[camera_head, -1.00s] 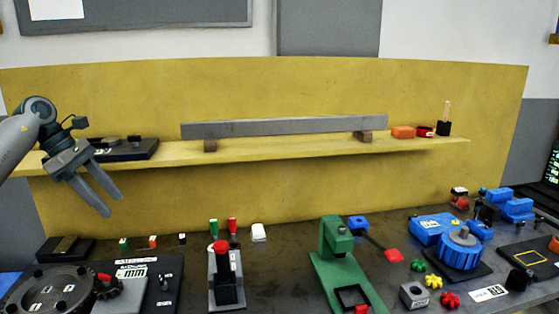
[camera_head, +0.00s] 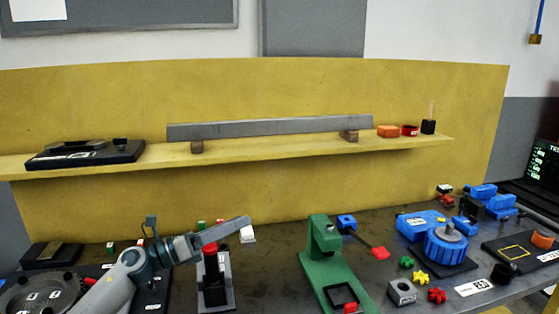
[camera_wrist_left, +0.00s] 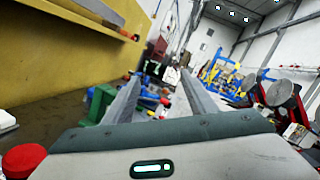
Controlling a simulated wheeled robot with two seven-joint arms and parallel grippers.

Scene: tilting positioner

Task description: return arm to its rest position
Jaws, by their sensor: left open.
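My left gripper (camera_head: 238,233) is over the workbench, pointing right, just above the black stand with the red knob (camera_head: 211,248). In the left wrist view the two fingers of my left gripper (camera_wrist_left: 158,88) are spread apart with nothing between them. The red knob (camera_wrist_left: 24,160) shows there at the lower left, close beside the gripper. My left arm (camera_head: 115,285) comes in from the lower left and hides part of the dark round plate. My right gripper does not show.
The green press (camera_head: 325,245) stands right of the gripper. The blue positioner (camera_head: 445,248) is farther right. A white block (camera_head: 247,234) lies behind the fingertips. The shelf (camera_head: 280,146) holds a grey bar (camera_head: 270,128). Bare bench shows between the stand and the press.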

